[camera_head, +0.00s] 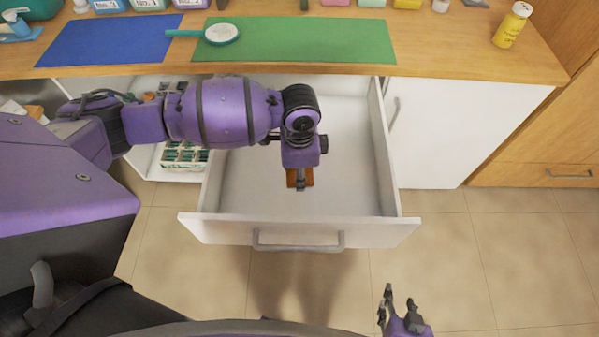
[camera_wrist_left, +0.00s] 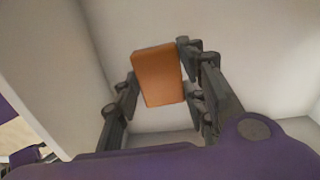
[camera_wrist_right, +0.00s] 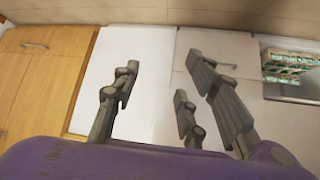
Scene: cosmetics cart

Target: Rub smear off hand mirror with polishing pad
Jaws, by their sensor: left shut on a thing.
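The hand mirror (camera_head: 221,34), with a teal rim and handle, lies on the counter across the left edge of the green mat; I cannot make out the smear. My left gripper (camera_head: 300,183) reaches down into the open drawer and is shut on an orange-brown block, the polishing pad (camera_wrist_left: 158,76). In the left wrist view the fingers (camera_wrist_left: 157,92) stand on either side of the pad. In the head view the gripper hides most of the pad. My right gripper (camera_head: 399,303) is open and empty, low in front of the cart, right of the drawer.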

